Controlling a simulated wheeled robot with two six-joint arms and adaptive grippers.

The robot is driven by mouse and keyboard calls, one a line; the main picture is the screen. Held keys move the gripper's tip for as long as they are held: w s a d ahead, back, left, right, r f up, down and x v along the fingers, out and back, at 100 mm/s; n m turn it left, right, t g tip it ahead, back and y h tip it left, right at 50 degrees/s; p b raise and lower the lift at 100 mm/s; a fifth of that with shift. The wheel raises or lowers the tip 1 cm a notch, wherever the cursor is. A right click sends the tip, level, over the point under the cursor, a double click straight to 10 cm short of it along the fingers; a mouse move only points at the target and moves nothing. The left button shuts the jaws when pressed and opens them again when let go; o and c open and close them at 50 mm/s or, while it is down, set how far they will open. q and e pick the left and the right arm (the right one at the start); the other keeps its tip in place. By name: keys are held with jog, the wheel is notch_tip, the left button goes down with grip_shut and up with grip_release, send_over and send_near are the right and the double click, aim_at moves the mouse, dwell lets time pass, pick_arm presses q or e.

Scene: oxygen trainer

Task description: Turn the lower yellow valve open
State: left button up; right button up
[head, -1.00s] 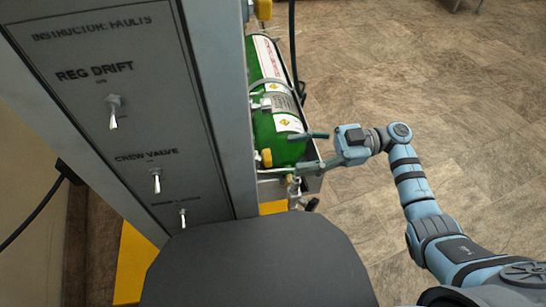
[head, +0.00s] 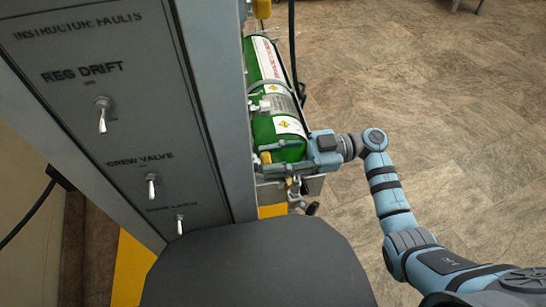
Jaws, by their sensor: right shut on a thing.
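The lower yellow valve (head: 265,157) sits at the near end of the green cylinder, beside the grey panel's edge. It is small and partly covered by my fingers. My right gripper (head: 267,160) reaches in from the right, with one finger on each side of the valve, and is shut on it. How far the valve is turned cannot be told. My left gripper is not in view.
The green cylinder (head: 265,100) lies strapped beside the tall grey panel (head: 95,110) with its toggle switches. Another yellow part (head: 262,8) shows at the top. Metal fittings (head: 295,192) sit below the valve. Open floor lies to the right.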

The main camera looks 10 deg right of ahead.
jog(key=n, duration=0.2)
jog(key=shift+n, duration=0.4)
jog(key=o, duration=1.1)
jog(key=shift+o, duration=0.2)
jog(key=d, duration=1.2)
